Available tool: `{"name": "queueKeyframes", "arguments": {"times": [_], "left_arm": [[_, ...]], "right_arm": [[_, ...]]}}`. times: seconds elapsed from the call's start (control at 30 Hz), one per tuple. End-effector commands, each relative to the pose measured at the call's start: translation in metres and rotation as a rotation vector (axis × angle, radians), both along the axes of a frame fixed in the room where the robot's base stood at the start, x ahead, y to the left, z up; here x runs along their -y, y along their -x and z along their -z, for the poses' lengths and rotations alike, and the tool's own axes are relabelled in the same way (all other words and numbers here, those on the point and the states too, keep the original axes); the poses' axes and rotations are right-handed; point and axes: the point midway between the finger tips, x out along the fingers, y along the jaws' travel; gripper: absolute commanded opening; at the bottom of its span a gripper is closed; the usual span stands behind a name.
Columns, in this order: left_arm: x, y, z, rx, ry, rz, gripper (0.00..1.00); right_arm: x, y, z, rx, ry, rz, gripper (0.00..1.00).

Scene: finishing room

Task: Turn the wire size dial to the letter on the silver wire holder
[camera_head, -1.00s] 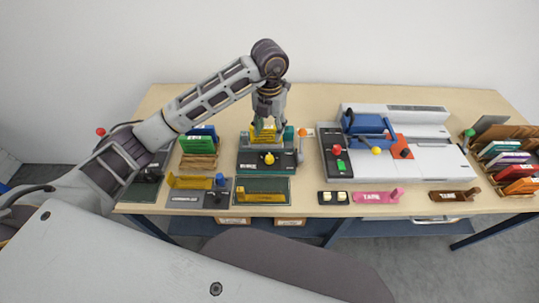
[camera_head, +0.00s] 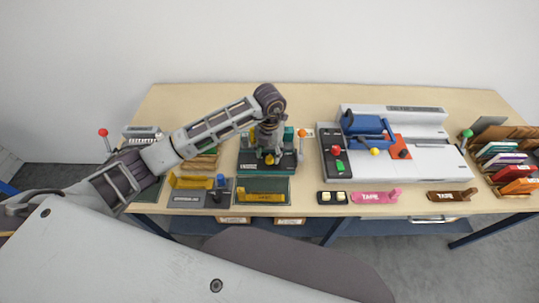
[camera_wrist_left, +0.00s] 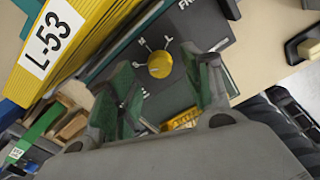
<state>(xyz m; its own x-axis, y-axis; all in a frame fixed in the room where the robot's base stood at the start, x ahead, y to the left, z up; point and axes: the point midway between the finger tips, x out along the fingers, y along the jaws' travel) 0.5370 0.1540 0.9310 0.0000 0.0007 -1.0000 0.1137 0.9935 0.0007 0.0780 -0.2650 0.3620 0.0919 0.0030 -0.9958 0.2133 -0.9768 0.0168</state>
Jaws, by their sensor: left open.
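The wire size dial is a round yellow knob (camera_wrist_left: 160,64) on a dark machine (camera_head: 249,165), with small white letters around it that I cannot read surely. My left gripper (camera_head: 268,153) hangs over the machine's front in the head view and covers much of the dial there. In the left wrist view its two green-padded fingers (camera_wrist_left: 165,88) are spread, with the dial ahead between them and apart from them. A silver-grey item (camera_head: 142,132) with dark markings stands at the table's left; I cannot tell whether it is the wire holder. My right gripper is not in view.
A yellow block labelled L-53 (camera_wrist_left: 58,45) stands close beside the gripper. An orange-knobbed lever (camera_head: 302,133) rises at the machine's right. A white and blue machine (camera_head: 430,150) stands further right. Trays with yellow pieces (camera_head: 262,197) lie in front.

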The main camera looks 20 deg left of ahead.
Motion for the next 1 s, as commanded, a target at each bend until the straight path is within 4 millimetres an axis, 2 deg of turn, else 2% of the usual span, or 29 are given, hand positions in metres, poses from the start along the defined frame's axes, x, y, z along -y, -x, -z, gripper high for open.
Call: {"name": "queueKeyframes", "arguments": {"times": [0.23,0.63,1.0], "left_arm": [[0.0,0.0,0.022,-0.002,0.0,-0.001,0.5],[0.0,0.0,0.026,0.0,0.0,0.0,0.5],[0.0,0.0,0.026,0.0,0.0,-0.001,0.03]], "right_arm": [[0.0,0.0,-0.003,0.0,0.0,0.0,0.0],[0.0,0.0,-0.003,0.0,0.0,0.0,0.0],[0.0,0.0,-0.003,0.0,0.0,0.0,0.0]]}}
